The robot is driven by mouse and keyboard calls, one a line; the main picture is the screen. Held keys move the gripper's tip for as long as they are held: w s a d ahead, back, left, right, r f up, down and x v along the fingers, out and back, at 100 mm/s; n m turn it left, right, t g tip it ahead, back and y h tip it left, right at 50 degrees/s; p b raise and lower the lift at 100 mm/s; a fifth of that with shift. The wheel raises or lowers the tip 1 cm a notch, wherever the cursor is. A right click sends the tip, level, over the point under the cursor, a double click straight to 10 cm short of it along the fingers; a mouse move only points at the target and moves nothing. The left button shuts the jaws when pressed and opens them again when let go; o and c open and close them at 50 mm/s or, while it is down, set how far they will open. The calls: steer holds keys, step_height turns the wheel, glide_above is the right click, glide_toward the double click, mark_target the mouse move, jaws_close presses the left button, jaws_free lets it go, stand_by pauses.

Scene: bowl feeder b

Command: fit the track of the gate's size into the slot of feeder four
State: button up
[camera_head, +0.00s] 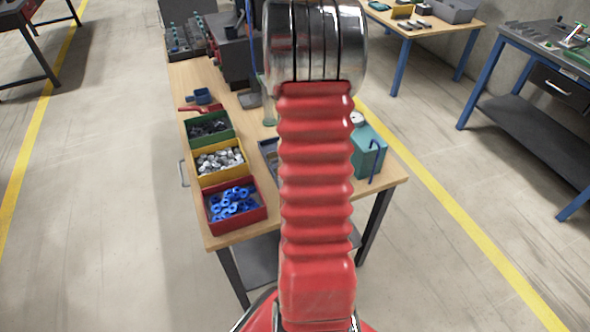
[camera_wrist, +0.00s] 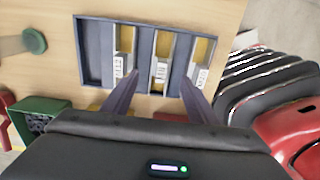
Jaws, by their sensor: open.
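In the wrist view a dark grey tray (camera_wrist: 79,60) lies on the wooden bench. It has side-by-side compartments: the left one looks empty, and the others hold a left track (camera_wrist: 123,42), a middle track (camera_wrist: 161,55) and a right track (camera_wrist: 201,55). Each track is a pale metal channel with a yellow part and a white label, too small to read surely. My gripper (camera_wrist: 162,77) is open and empty, its two fingers spread over the tray's near side around the middle track. In the head view my arm hides the gripper and most of the tray (camera_head: 268,147). I cannot pick out feeder four's slot or the gate.
On the bench's left stand a green bin (camera_head: 210,141) of dark parts, a yellow bin (camera_head: 222,180) of metal pieces and a red bin (camera_head: 240,220) of blue rings. A teal container (camera_head: 367,152) stands right of my arm. Dark machinery (camera_head: 235,55) is at the back.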

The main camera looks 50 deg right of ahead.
steer(key=shift+s+d+f, duration=0.1)
steer(key=shift+f, duration=2.5)
steer(key=c, duration=1.3)
steer(key=shift+r, duration=0.1)
step_height(320, 180, up, 10)
steer(key=shift+f, duration=0.1)
